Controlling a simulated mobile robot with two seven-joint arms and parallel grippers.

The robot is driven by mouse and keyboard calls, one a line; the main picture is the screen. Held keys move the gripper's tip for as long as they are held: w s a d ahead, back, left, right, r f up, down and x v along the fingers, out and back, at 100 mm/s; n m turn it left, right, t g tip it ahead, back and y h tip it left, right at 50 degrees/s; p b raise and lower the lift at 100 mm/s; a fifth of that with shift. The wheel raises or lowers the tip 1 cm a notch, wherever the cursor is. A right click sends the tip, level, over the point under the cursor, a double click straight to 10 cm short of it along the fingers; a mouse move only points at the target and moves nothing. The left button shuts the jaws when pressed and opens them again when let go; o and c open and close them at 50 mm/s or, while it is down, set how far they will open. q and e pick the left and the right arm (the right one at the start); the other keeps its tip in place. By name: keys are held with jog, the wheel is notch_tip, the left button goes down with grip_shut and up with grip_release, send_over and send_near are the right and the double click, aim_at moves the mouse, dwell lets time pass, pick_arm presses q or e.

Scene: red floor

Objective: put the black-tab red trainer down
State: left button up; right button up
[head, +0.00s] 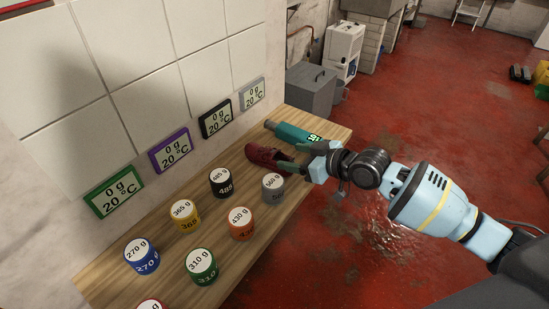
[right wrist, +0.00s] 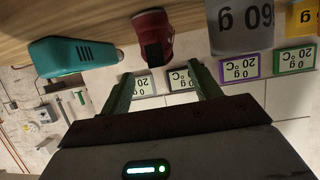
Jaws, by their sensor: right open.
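The red trainer (head: 264,154) rests on the wooden shelf, towards its far end. In the right wrist view, which is turned upside down, the trainer (right wrist: 153,30) shows its black tab (right wrist: 154,54) facing my right gripper. My right gripper (head: 298,157) is open beside the trainer at the shelf's right edge. In the right wrist view, its two green fingers (right wrist: 162,84) are spread with nothing between them, and the trainer lies just beyond their tips. My left gripper is in neither view.
Several labelled weights, including a grey one (head: 273,187) and an orange one (head: 241,223), stand nearer on the shelf (head: 215,170). A teal device (head: 291,134) lies beyond the trainer. Several framed displays, including a black-framed one (head: 216,118), line the wall. Red floor is open at right.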

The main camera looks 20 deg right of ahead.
aim_at(277, 154)
jog(key=shift+x, duration=3.7)
jog(key=shift+c, duration=0.3)
jog(key=c, duration=1.2)
notch_tip(277, 154, up, 8)
jog(key=shift+r+p, duration=0.25)
jog(key=shift+p, duration=0.05)
jog(key=shift+r, duration=0.75)
jog(key=shift+a, duration=0.1)
